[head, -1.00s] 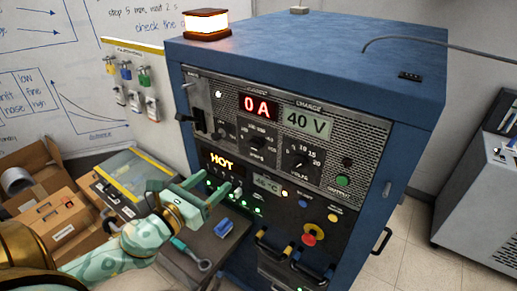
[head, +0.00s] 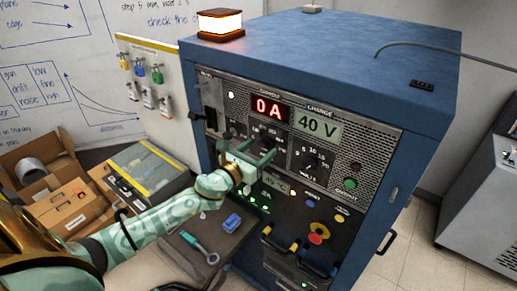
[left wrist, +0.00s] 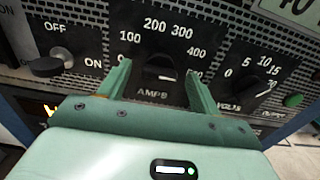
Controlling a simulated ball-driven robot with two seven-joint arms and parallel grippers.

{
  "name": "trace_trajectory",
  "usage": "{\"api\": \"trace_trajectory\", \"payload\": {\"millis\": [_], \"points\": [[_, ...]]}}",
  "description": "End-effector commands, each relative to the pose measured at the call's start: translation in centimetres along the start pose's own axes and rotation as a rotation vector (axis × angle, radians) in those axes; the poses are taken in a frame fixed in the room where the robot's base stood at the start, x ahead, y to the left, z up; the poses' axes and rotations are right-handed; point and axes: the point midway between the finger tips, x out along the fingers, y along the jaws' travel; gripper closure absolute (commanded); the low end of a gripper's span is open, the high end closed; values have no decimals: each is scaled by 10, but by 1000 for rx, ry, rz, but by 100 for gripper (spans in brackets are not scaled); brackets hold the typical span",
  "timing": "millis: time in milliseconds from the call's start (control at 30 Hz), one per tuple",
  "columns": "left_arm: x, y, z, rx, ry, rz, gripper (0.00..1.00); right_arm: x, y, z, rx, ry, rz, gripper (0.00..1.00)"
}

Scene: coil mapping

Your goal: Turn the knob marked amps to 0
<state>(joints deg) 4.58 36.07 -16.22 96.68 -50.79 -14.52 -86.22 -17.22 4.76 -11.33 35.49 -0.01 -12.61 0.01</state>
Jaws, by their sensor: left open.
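The AMPS knob (left wrist: 160,66) is black, on the cabinet's grey perforated panel. The fingers are open and no grip on the knob shows. In the head view the knob (head: 268,136) is just beyond my left gripper (head: 249,148). The red display (head: 269,107) above reads 0 A. My right gripper is out of view.
The VOLTS knob (left wrist: 256,82) is right of AMPS, and the OFF/ON switch (left wrist: 48,66) is left. A 40 V display (head: 317,125) sits above. A red and yellow button (head: 319,233) is lower down. A small table (head: 195,252) holds a wrench (head: 200,247) and a blue object (head: 232,222).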

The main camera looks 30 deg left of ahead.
Motion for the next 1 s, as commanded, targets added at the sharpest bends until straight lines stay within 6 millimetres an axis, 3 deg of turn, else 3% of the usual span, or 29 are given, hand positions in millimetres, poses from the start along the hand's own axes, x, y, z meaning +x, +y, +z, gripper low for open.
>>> {"api": "trace_trajectory", "payload": {"millis": [300, 467, 500, 1000], "points": [[4, 0, -1, -1, 1, -1, 36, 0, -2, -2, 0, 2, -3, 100], [3, 0, 0, -1, 1, -1, 78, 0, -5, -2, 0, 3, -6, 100], [3, 0, 0, -1, 1, -1, 81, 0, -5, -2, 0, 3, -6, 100], [3, 0, -1, -120, 1, -1, 81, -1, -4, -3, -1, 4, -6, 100]]}}
